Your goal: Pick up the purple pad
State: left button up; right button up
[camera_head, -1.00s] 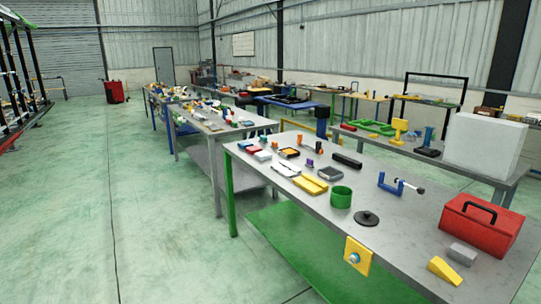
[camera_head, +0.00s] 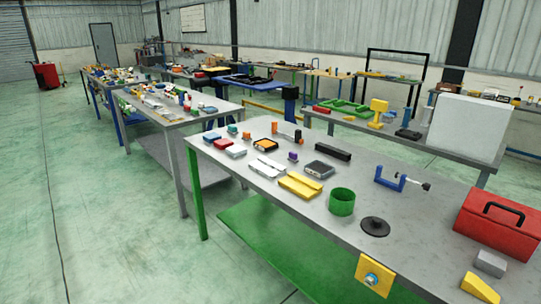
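A small purple object (camera_head: 293,156) stands on the near grey metal workbench (camera_head: 330,222), toward its far left part. It is the only purple thing I make out on this bench, and it is too small to tell its exact shape. A dark grey square block (camera_head: 319,169) lies just to its right, and a yellow tray-like piece (camera_head: 300,185) lies in front of it. Neither of my grippers is in view.
A green cup (camera_head: 342,201), a black disc (camera_head: 375,227), a blue clamp (camera_head: 397,178) and a red toolbox (camera_head: 498,222) stand on the same bench. A long black bar (camera_head: 319,149) lies behind the purple object. Open green floor (camera_head: 110,220) lies to the left.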

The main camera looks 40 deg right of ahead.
aim_at(292, 157)
jog(key=z, duration=0.4)
jog(key=i, duration=0.8)
jog(key=z, duration=0.65)
